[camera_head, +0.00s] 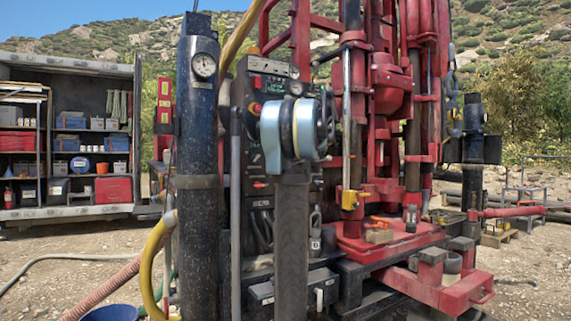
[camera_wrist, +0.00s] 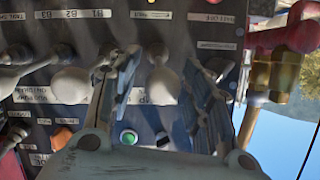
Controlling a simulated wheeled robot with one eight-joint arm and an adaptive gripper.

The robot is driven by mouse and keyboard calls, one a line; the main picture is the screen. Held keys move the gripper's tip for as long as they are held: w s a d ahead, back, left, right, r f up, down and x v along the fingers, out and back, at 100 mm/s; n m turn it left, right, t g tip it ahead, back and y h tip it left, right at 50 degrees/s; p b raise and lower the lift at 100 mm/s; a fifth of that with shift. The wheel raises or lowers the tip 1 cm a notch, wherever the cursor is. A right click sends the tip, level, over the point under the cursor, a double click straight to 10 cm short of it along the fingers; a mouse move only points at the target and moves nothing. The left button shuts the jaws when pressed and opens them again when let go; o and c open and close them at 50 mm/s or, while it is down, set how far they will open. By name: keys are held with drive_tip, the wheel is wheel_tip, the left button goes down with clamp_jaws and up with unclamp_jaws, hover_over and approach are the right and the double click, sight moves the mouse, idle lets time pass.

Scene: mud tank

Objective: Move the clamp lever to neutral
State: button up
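The control panel (camera_head: 256,190) is a dark upright board on the drill rig, partly covered by my arm in the head view. In the wrist view the panel (camera_wrist: 150,35) appears turned over, with white labels and a row of levers with pale knobs. One lever's pale knob (camera_wrist: 163,86) shows between the fingers of my gripper (camera_wrist: 160,65). The fingers are apart, and I see no clear contact with that knob. Another pale knob (camera_wrist: 70,86) is left of the left finger. The labels are too blurred to tell which is the clamp lever. In the head view my wrist hides the fingers.
A green button (camera_wrist: 128,137) and an orange button (camera_wrist: 62,135) are on the panel. Brass fittings (camera_wrist: 271,74) stand at its right edge. In the head view, a black post (camera_head: 197,150) and yellow hose (camera_head: 150,265) are left of my arm; red rig masts (camera_head: 385,90) rise right.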

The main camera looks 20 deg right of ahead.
drive_tip(key=v, duration=1.2)
drive_tip(key=shift+a, duration=0.2)
drive_tip(key=s+a+f+g, duration=0.4)
drive_tip(key=s+a+f, duration=0.5)
drive_tip(key=a+f, duration=0.35)
drive_tip(key=s+a+f+g, duration=0.3)
drive_tip(key=s+a+f, duration=0.75)
drive_tip(key=f, duration=0.25)
drive_tip(key=s+a+f+g+h, duration=0.2)
drive_tip(key=s+f+g+h, duration=0.1)
drive_tip(key=s+f, duration=1.9)
wheel_tip(320, 180, down, 5)
drive_tip(key=shift+s+r+g+h, duration=0.2)
drive_tip(key=shift+s+g+h, duration=0.15)
drive_tip(key=shift+g, duration=0.45)
